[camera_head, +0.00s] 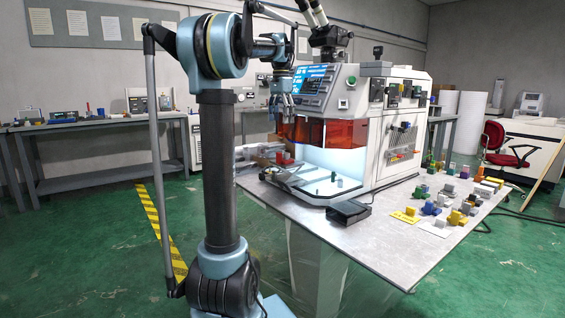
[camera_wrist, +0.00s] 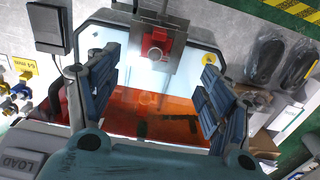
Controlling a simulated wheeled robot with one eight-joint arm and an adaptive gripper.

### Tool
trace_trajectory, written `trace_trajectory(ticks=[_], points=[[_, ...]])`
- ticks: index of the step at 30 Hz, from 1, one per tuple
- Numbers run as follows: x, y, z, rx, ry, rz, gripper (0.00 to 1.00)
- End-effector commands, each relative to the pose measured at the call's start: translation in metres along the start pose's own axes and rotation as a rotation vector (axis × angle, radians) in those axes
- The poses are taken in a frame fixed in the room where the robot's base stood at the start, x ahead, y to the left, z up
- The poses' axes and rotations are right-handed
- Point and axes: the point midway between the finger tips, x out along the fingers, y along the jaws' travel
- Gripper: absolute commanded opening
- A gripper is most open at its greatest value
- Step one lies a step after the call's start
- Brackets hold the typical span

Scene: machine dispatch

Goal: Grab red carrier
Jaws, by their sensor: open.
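The red carrier (camera_head: 284,159) is a small red block at the front left of the machine's lit work area. In the wrist view the red carrier (camera_wrist: 147,46) sits on a grey metal plate (camera_wrist: 172,60), at the top centre. My gripper (camera_head: 283,108) hangs above it, in front of the machine. In the wrist view my gripper (camera_wrist: 160,64) is open and empty, with its blue-grey fingers spread on either side. The carrier lies beyond the fingertips, roughly midway between them, and apart from them.
The white machine (camera_head: 385,150) has an orange guard (camera_head: 325,132) close to my gripper. A black box (camera_head: 348,212) lies at the table's front. Several coloured blocks (camera_head: 440,208) stand on the right of the grey table (camera_head: 385,243). Some table surface between them is clear.

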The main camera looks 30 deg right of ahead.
Motion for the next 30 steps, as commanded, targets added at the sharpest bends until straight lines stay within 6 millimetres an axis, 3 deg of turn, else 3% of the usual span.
trace_trajectory(ticks=[15,26,30], points=[[0.088,0.000,0.002,-0.002,0.000,0.000,0.73],[0.115,0.000,0.003,-0.003,0.000,0.000,0.73],[0.133,0.001,0.006,-0.003,0.000,0.000,0.73]])
